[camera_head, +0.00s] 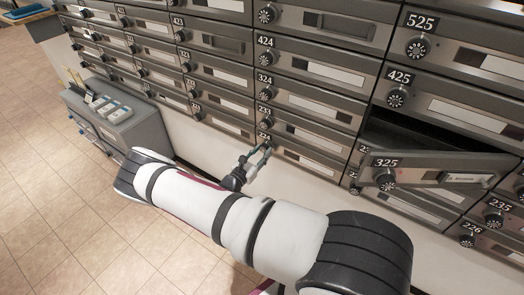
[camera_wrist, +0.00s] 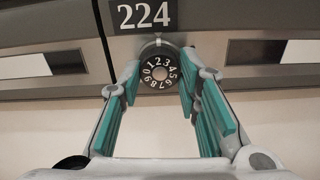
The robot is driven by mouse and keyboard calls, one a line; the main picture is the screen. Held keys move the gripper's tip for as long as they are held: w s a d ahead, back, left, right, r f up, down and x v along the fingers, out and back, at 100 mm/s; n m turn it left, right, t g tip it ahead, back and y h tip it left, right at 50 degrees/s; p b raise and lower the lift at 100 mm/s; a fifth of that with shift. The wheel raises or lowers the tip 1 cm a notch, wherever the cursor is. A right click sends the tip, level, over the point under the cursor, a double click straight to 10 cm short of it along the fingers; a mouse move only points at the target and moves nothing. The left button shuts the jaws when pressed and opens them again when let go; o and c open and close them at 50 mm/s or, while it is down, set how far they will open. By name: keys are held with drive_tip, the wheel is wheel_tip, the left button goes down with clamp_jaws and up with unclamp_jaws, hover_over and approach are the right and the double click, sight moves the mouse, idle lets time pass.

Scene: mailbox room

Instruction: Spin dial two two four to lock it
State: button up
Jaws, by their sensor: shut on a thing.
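The black dial (camera_wrist: 160,73) with white numerals sits below the label 224 (camera_wrist: 144,14) in the wrist view. The numeral 2 is near the top of its face. My gripper (camera_wrist: 160,80) has its teal-padded fingers on either side of the dial, shut on it. In the head view my gripper (camera_head: 258,157) reaches the mailbox front of 224 (camera_head: 305,161), in the lowest row of its column. The fingers hide most of the dial there. The door of 224 looks flush with its neighbours.
The door of mailbox 325 (camera_head: 438,168) hangs open to the right of my gripper and sticks out, with a dark compartment above it. A grey cabinet (camera_head: 115,115) stands at the left against the wall. The tiled floor (camera_head: 65,210) is clear at the left.

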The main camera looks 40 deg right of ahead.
drive_tip(key=m+p, duration=0.3)
drive_tip(key=m, duration=0.3)
drive_tip(key=shift+m, duration=0.3)
idle(0.5)
drive_tip(key=o, duration=1.1)
drive_tip(key=shift+o, duration=0.2)
drive_tip(key=v, duration=1.2)
drive_tip(key=shift+r, duration=0.1)
